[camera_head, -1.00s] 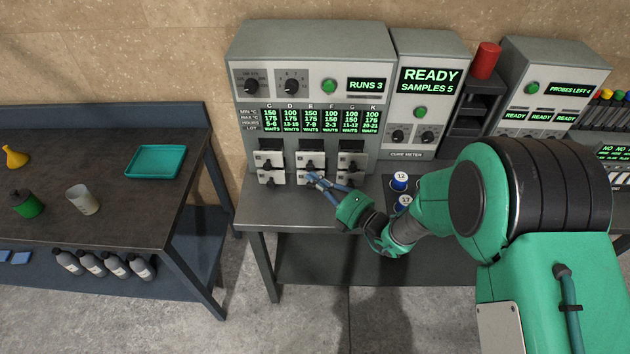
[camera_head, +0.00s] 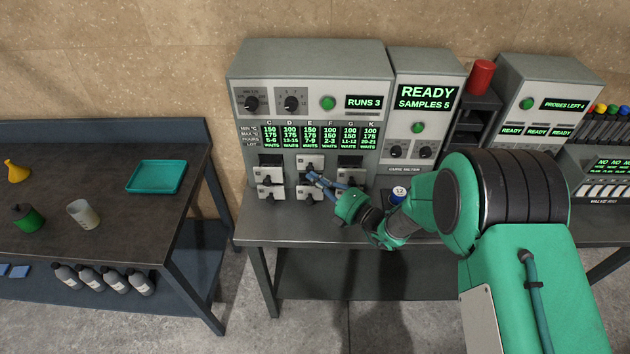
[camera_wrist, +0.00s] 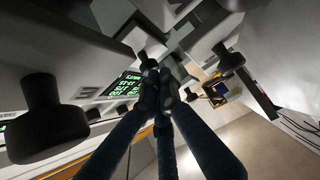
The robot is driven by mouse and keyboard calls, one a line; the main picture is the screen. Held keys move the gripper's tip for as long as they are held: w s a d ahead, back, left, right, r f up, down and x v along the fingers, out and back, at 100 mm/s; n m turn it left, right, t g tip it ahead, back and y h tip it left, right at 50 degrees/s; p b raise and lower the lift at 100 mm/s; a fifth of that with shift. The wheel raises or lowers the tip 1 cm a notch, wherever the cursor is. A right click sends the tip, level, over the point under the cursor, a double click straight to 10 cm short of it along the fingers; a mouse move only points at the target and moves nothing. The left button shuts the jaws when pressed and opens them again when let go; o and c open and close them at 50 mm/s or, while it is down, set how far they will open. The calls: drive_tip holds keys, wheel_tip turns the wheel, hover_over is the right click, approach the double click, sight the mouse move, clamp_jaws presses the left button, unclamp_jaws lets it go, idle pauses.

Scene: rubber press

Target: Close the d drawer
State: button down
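The press cabinet (camera_head: 345,62) has three columns of drawers with black knobs, in two rows. I cannot read labels on the drawers themselves; D is a display column (camera_head: 290,134). The upper middle drawer (camera_head: 303,161) sits further back than its neighbours and looks flush with the cabinet. My gripper (camera_head: 313,179) is just in front of it, around its lower edge. In the wrist view my gripper (camera_wrist: 158,85) has its fingers drawn together with the tips against or close to a dark knob. I see nothing held between them.
The upper left drawer (camera_head: 262,174) and upper right drawer stand out, with dark gaps above them. The lower row also sticks out, close under my fingers. A blue-capped sample (camera_head: 399,194) stands on the bench to the right. A side table (camera_head: 110,200) is at left.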

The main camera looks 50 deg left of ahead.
drive_tip(key=s+d+p, duration=0.2)
drive_tip(key=d, duration=1.1)
drive_tip(key=shift+f+p, duration=0.15)
drive_tip(key=shift+p, duration=0.25)
idle(0.3)
